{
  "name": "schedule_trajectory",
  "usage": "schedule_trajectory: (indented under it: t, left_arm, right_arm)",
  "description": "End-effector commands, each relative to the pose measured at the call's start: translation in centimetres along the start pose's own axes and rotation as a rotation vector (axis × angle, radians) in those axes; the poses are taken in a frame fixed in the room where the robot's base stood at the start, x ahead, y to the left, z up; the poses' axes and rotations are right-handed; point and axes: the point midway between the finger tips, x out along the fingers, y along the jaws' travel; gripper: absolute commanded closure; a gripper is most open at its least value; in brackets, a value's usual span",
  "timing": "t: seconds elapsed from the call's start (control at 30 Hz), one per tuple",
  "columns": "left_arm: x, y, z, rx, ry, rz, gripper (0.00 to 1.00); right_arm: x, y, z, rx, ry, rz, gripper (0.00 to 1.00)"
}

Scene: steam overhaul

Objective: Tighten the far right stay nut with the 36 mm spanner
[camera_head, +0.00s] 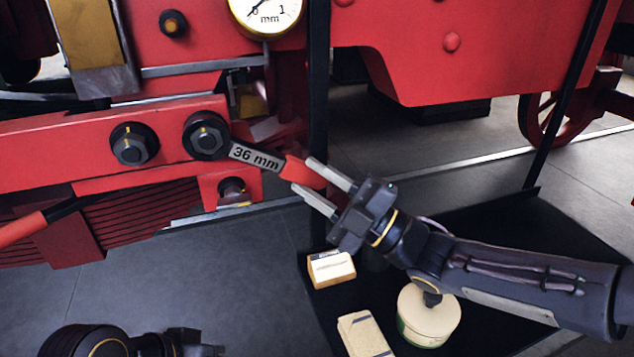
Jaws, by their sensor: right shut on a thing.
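The spanner (258,157) has a grey shank marked "36 mm" and a red handle. My right gripper (318,182) is shut on the red handle, which lies between its two pale fingers. I cannot tell whether the jaw is fully seated around the nut. My left arm shows at the bottom left, and its gripper (190,345) is partly cut off by the frame edge, so its fingers are unclear.
Another marked nut (133,144) sits to the left on the beam, and a smaller one (232,190) below. A dial gauge (266,14) is above. A black tray (492,222) holds a round tin (428,316) and two blocks. A red-handled bar (22,230) is at left.

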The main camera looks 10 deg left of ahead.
Motion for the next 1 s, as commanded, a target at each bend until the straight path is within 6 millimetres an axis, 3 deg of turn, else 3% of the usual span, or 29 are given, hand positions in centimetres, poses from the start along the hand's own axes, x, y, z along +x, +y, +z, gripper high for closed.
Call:
schedule_trajectory:
  t: [0.3, 0.6, 1.0]
  left_arm:
    - [2.1, -1.0, 1.1, 0.0, 0.0, 0.0, 0.64]
    - [0.4, -0.2, 0.2, 0.0, 0.0, 0.0, 0.64]
    - [0.5, -0.2, 0.2, 0.0, 0.0, 0.0, 0.64]
  right_arm:
    - [-0.1, -1.1, 0.0, 0.028, 0.004, 0.039, 1.0]
    - [0.2, 0.7, -0.2, -0.013, 0.002, -0.009, 1.0]
    - [0.0, 0.7, -0.1, -0.026, 0.002, -0.025, 1.0]
